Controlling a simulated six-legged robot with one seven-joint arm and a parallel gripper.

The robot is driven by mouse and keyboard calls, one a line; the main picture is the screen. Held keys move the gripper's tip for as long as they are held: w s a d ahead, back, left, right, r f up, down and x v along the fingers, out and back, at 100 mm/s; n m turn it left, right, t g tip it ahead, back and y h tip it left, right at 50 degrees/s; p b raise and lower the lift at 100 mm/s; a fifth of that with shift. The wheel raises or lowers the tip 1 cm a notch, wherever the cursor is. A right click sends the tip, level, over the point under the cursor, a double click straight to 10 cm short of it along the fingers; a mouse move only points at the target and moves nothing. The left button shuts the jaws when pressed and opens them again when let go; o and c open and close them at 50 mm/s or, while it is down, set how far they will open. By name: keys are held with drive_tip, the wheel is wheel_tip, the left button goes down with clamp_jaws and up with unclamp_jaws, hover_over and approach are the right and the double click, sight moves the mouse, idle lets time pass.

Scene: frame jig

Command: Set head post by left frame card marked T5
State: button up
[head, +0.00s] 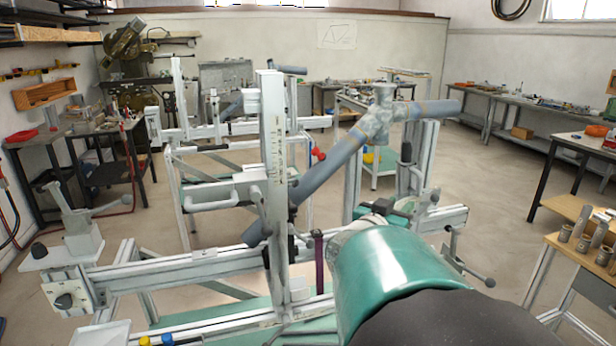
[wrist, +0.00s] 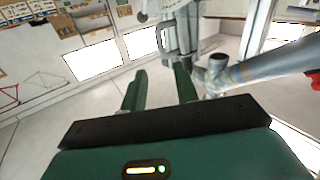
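An upright metal post (head: 275,150) with a marked scale stands on the jig rail (head: 190,268) in the head view. I take it for the head post. A grey handle (head: 210,198) sticks out to its left. A blue-grey frame tube (head: 330,172) passes beside the post and joins a lug (head: 384,108). In the wrist view, my gripper (wrist: 160,82) has its two green fingers apart, with nothing between them. A pale metal fitting with a loop handle (wrist: 162,40) lies beyond the fingertips. In the head view my arm hides most of the gripper. I cannot read any card marked T5.
A clamp with a lever (head: 75,215) stands at the left rail end. A second jig (head: 230,128) stands behind. A wooden-topped bench with metal cylinders (head: 575,235) is at right. A frame drawing (head: 337,35) hangs on the back wall.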

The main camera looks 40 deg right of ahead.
sight(419, 187)
drive_tip(key=d, duration=0.4)
drive_tip(key=w+d, duration=0.1)
drive_tip(key=d, duration=0.8)
drive_tip(key=shift+w+f, duration=0.1)
drive_tip(key=shift+w, duration=0.05)
drive_tip(key=shift+w+d, duration=0.2)
drive_tip(key=shift+d, duration=0.15)
clamp_jaws()
